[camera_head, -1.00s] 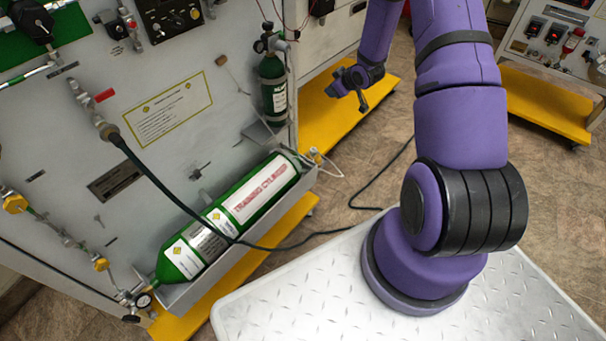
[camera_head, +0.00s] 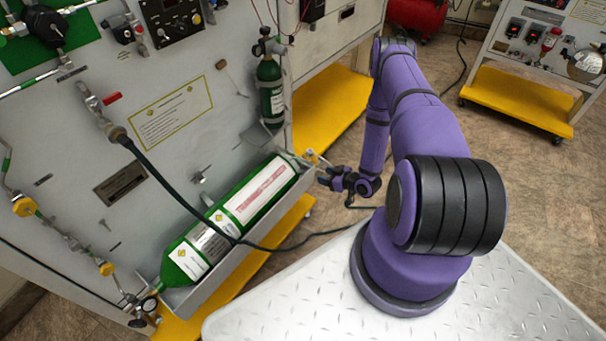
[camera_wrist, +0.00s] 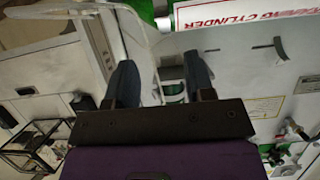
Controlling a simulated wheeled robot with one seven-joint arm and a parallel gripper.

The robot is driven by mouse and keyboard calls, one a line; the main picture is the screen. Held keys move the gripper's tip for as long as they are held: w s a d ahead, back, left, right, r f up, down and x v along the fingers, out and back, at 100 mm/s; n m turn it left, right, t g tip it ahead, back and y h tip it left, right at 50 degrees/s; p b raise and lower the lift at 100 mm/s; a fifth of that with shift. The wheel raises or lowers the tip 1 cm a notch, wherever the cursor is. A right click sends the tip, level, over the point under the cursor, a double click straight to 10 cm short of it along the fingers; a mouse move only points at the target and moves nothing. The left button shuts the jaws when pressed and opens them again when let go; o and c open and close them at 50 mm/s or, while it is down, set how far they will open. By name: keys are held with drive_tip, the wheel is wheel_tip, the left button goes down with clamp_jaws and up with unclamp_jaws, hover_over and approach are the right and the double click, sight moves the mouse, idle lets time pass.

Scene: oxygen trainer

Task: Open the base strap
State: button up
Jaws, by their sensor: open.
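I cannot make out a base strap clearly in either view. A large green training cylinder (camera_head: 258,195) lies in a grey tray along the panel's foot; its labelled side also shows at the top of the wrist view (camera_wrist: 235,12). A small green cylinder (camera_head: 271,90) stands upright against the panel. It seems to show between the fingers in the wrist view (camera_wrist: 173,88). My gripper (camera_head: 325,178) is open and empty, just right of the tray's far end. Its two dark fingers stand wide apart in the wrist view (camera_wrist: 160,82).
A black hose (camera_head: 180,200) runs from the panel across the large cylinder to the floor. A small dark latch (camera_head: 200,176) sits on the panel behind that cylinder. Yellow cart bases (camera_head: 325,105) stand behind.

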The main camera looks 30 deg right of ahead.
sight(304, 171)
drive_tip(key=x, duration=1)
drive_tip(key=shift+w+a+f, duration=0.15)
drive_tip(key=shift+w+f, duration=0.05)
clamp_jaws()
